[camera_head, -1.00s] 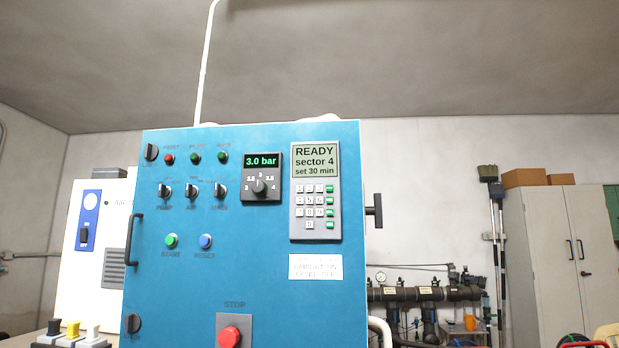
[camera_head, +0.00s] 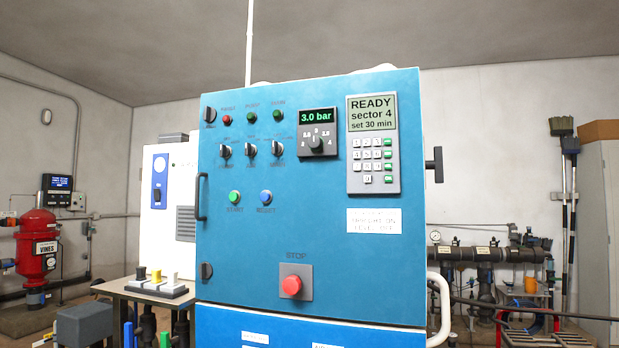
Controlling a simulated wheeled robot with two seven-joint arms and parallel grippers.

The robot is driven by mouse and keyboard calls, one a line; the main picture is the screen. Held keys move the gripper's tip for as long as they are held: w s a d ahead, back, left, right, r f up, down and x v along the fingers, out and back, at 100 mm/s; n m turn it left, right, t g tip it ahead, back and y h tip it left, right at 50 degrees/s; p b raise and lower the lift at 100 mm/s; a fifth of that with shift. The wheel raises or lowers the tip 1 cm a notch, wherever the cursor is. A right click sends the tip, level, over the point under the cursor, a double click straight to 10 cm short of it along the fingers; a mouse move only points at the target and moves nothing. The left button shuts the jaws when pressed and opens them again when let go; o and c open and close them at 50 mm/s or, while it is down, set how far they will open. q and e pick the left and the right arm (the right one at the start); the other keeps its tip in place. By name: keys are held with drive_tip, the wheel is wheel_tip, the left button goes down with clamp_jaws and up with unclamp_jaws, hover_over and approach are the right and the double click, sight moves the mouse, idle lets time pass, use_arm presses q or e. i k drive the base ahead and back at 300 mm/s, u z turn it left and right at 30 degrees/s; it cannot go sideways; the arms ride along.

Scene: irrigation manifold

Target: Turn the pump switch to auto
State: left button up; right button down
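The blue control cabinet (camera_head: 330,245) stands in front of me with its door closed. A row of three small selector switches sits at its upper left: the left one (camera_head: 225,151), whose label looks like PUMP but is blurred, the middle one (camera_head: 250,150) and the right one (camera_head: 277,148). Their knobs look roughly upright, and I cannot read their position marks. Neither of my grippers shows in the head view.
The door has a pressure dial (camera_head: 317,144), a keypad panel (camera_head: 373,150) reading READY sector 4, a green button (camera_head: 235,197), a blue button (camera_head: 266,197) and a red stop button (camera_head: 291,286). A handle (camera_head: 201,197) projects at left. A white pipe (camera_head: 444,300) stands at right.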

sight(224, 152)
drive_tip(key=u, duration=0.5)
drive_tip(key=k, duration=0.6)
drive_tip(key=u, duration=0.9)
drive_tip(key=i, duration=1.3)
drive_tip(key=z, duration=0.8)
